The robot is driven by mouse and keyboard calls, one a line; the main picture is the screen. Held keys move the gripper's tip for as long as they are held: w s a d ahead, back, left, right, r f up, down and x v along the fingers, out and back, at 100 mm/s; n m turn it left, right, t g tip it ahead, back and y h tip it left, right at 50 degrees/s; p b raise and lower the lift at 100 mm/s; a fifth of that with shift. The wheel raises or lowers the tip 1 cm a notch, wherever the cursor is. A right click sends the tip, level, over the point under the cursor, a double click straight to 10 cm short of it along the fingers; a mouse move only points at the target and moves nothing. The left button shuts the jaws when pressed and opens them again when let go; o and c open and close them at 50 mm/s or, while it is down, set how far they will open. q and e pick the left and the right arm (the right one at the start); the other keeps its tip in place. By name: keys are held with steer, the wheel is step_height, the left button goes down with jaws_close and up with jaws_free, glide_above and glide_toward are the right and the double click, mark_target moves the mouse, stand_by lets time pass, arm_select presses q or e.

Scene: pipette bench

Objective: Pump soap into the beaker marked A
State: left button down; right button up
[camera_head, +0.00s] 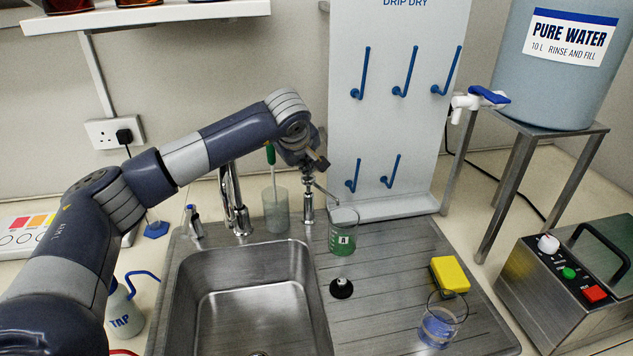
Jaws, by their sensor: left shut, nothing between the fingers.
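The beaker marked A (343,232) stands upright on the ribbed steel drainboard, right of the sink, with a green patch bearing the letter A. The metal soap pump (307,211) stands just left of it at the back of the sink, and its thin spout reaches right, ending over the beaker's mouth. My left gripper (317,165) is shut and empty, right at the top of the pump. It partly hides the pump head, so I cannot tell whether they touch. My right gripper is out of view.
A sink basin (252,290) with a tap (235,205) lies left of the beaker. A black stopper (341,288), a yellow sponge (449,274) and a second beaker (440,322) sit on the drainboard. A brush cup (276,212) stands close left of the pump.

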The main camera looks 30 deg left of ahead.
arm_select(q)
steer(key=shift+f, duration=0.2)
steer(key=shift+f+b, duration=0.3)
steer(key=shift+b, duration=0.05)
steer(key=shift+s+f, duration=0.1)
stand_by(0.3)
steer(key=shift+r, duration=0.55)
steer(key=shift+r+p, duration=2.2)
steer(key=shift+r, duration=0.85)
steer(key=shift+d+f, duration=0.1)
steer(key=shift+f, duration=0.05)
